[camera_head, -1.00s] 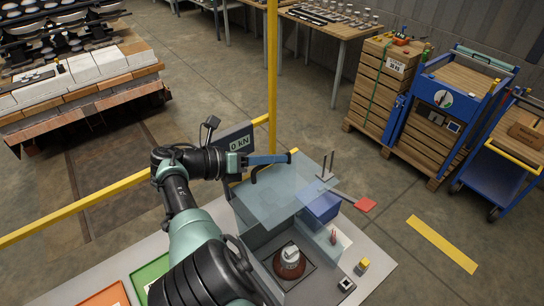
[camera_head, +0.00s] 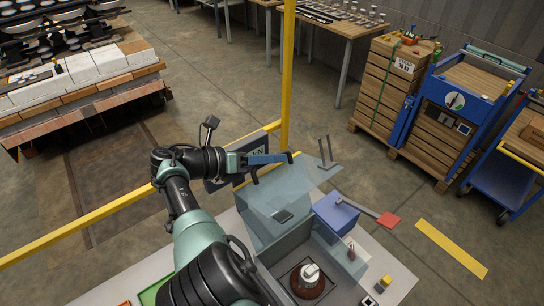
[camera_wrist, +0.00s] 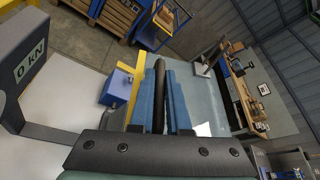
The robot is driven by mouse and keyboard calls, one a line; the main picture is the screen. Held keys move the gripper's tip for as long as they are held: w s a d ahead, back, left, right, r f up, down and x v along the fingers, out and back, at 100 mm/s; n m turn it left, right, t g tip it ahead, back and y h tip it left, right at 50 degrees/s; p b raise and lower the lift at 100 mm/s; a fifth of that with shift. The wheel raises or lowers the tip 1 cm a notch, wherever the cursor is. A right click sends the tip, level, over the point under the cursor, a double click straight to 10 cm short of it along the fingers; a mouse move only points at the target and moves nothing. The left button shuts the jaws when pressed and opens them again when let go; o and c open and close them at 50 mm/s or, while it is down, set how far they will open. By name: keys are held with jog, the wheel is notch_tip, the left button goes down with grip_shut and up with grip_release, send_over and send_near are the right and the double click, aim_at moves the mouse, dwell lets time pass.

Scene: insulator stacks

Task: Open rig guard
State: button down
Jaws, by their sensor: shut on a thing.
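The rig guard (camera_head: 283,207) is a clear bluish panel, tilted up toward the back of the rig. My gripper (camera_head: 272,160) is at its upper edge, its blue fingers shut on the black guard handle (camera_wrist: 159,95). In the wrist view the fingers (camera_wrist: 160,100) lie on both sides of this bar. A dark brown insulator with a pale metal cap (camera_head: 307,280) stands upright in the rig's bay, in front of the guard. The rig's display (camera_head: 222,172) is partly hidden by my arm; it reads 0 kN in the wrist view (camera_wrist: 32,65).
A blue box (camera_head: 335,213) and a lever with a red end (camera_head: 388,220) are right of the guard. A yellow post (camera_head: 287,85) and rail (camera_head: 75,224) run close behind my arm. Wooden crates (camera_head: 390,85) and a blue trolley (camera_head: 500,172) stand farther right, across open floor.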

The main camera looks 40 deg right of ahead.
jog(key=shift+f, duration=0.15)
dwell(0.3)
jog(key=c, duration=0.9)
grip_release()
jog(key=b+v, duration=0.2)
jog(key=v, duration=1.1)
jog(key=shift+d+b, duration=0.1)
jog(key=shift+b, duration=0.2)
